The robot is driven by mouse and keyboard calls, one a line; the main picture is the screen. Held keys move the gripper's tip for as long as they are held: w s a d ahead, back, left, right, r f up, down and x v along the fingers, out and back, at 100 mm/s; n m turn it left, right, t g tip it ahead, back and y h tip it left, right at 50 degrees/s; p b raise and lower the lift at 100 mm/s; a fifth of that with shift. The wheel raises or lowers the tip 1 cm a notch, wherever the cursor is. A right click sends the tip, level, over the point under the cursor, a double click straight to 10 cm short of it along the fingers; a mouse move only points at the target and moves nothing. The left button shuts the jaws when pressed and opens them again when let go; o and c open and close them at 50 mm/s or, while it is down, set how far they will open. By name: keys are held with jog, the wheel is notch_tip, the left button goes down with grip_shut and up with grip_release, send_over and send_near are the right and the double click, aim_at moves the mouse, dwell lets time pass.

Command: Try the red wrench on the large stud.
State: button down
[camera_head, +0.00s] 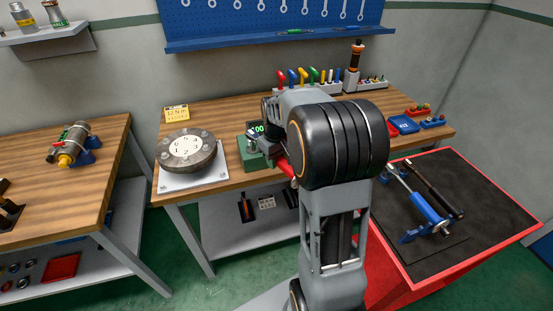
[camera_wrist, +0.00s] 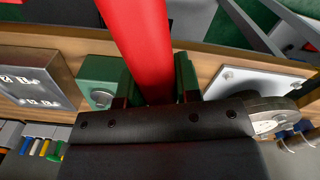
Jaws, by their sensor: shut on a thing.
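My gripper (camera_head: 271,148) is shut on a red wrench (camera_head: 286,169), beside a green block at the front of the middle bench. In the wrist view, my gripper (camera_wrist: 156,98) has its dark fingers on both sides of the wrench (camera_wrist: 140,45), whose red handle runs up out of the picture. The wrench's working end is hidden by the gripper. A grey steel block (camera_wrist: 35,75) with markings is at the left of the wrist view. I cannot make out the large stud for certain; my arm covers part of the bench.
The green block (camera_head: 250,157) has a display behind it; in the wrist view the block (camera_wrist: 98,76) bears a round metal end. A numbered round flange (camera_head: 187,150) sits on a white plate left of it. Coloured tools (camera_head: 300,76) stand behind. A red-edged cart (camera_head: 500,215) is right.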

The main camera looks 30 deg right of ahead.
jog(key=shift+f+b, duration=0.8)
jog(key=shift+f, duration=0.45)
dwell(0.6)
jog(key=shift+s+f, duration=0.1)
jog(key=shift+f, duration=0.05)
dwell(0.8)
jog(key=shift+s+a+f+m, duration=0.1)
jog(key=shift+a+m, duration=0.3)
jog(key=shift+a, duration=0.1)
dwell(0.4)
jog(key=shift+a+m, duration=0.8)
jog(key=shift+a, duration=0.2)
dwell(0.9)
jog(key=shift+d+n+p, duration=0.35)
jog(key=shift+d+n, duration=0.55)
jog(key=shift+d, duration=0.3)
jog(key=shift+r, duration=0.2)
jog(key=shift+w+r+p, duration=0.2)
jog(key=shift+r+p, duration=1.85)
jog(key=shift+r, duration=0.45)
